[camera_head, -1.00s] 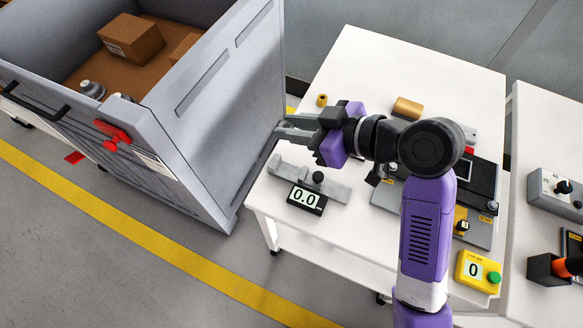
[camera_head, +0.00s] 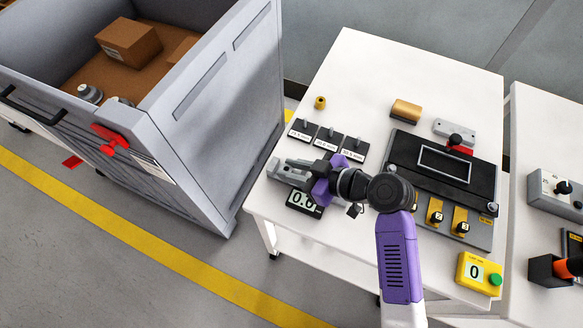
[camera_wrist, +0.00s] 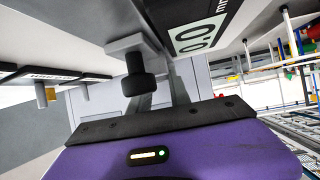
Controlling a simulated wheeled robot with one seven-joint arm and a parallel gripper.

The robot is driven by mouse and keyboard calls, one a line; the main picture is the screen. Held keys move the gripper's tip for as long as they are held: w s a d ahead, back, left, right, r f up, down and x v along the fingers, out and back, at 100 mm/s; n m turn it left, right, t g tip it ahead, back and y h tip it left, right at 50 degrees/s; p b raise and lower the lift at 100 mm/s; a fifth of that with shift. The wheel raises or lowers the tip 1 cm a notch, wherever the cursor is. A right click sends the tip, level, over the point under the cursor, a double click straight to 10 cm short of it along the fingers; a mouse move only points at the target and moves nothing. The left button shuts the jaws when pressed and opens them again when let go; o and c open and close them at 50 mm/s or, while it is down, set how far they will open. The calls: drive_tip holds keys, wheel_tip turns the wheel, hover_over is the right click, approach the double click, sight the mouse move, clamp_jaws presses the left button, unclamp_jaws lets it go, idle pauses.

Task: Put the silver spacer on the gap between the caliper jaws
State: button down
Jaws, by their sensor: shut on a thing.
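The grey caliper (camera_head: 284,172) lies near the left front of the white table. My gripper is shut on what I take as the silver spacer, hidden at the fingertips. The jaw gap cannot be made out.
Three dark labelled pads with small pegs (camera_head: 331,132) stand behind my gripper. A brass ring (camera_head: 320,102) and a tan cylinder (camera_head: 406,109) stand farther back. A black fixture (camera_head: 442,169) and yellow counter box (camera_head: 481,271) are at right. A grey cart (camera_head: 215,125) stands close at left.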

drive_tip(key=shift+f, duration=0.15)
drive_tip(key=c, duration=1.2)
unclamp_jaws()
drive_tip(key=shift+r, duration=0.2)
drive_tip(key=b+v, duration=0.1)
drive_tip(key=v, duration=1.1)
drive_tip(key=shift+f, duration=0.1)
